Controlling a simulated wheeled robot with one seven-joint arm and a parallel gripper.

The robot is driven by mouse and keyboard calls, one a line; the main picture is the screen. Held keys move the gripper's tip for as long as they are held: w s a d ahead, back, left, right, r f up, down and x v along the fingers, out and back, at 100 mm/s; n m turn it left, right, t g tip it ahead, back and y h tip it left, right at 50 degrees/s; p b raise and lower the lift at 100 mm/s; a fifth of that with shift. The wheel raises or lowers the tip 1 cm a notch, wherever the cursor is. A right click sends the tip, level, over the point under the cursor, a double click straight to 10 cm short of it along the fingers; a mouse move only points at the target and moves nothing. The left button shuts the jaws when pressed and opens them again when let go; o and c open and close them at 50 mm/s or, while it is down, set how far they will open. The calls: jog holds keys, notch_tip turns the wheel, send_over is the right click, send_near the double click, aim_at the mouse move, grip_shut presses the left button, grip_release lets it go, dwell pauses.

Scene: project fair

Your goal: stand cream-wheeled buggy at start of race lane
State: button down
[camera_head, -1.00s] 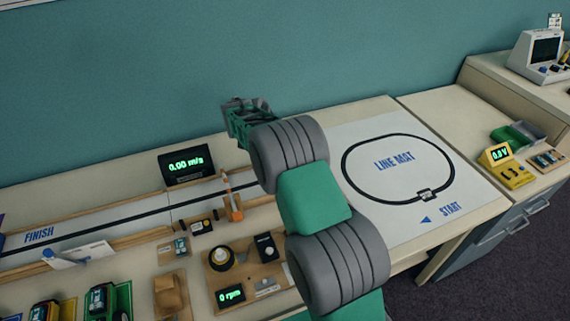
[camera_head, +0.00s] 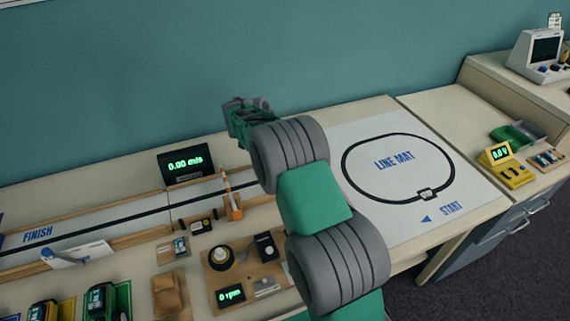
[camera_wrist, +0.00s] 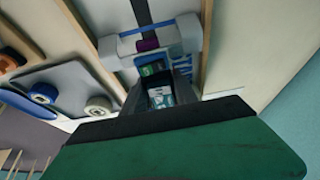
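In the wrist view, a pale-wheeled buggy (camera_wrist: 148,44) with a purple part and a green board sits over the race lane's black line, between the wooden rails. I take it for the cream-wheeled buggy. Blue lettering shows beside it on the white lane (camera_wrist: 185,62). My gripper (camera_wrist: 160,82) points down at the buggy, its dark fingers on either side of the buggy's middle. Whether they touch it, and whether the wheels rest on the lane, I cannot tell. In the head view, my gripper (camera_head: 247,108) is far back, and my arm hides the buggy and that lane end.
The lane (camera_head: 110,220) runs left to the FINISH lettering. A speed display (camera_head: 186,164) and an orange-white post (camera_head: 232,196) stand near it. The line mat (camera_head: 400,205) lies to the right. Other buggies (camera_head: 100,300) stand at the front left.

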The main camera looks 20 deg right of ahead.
jog(key=c, duration=1.3)
grip_release()
jog(key=shift+s+d, duration=0.1)
jog(key=shift+d, duration=0.25)
jog(key=shift+c, duration=0.2)
jog(key=shift+o, duration=0.8)
jog(key=shift+d+f, duration=0.1)
jog(key=shift+d, duration=0.05)
jog(key=o, duration=0.3)
jog(key=shift+a, duration=0.4)
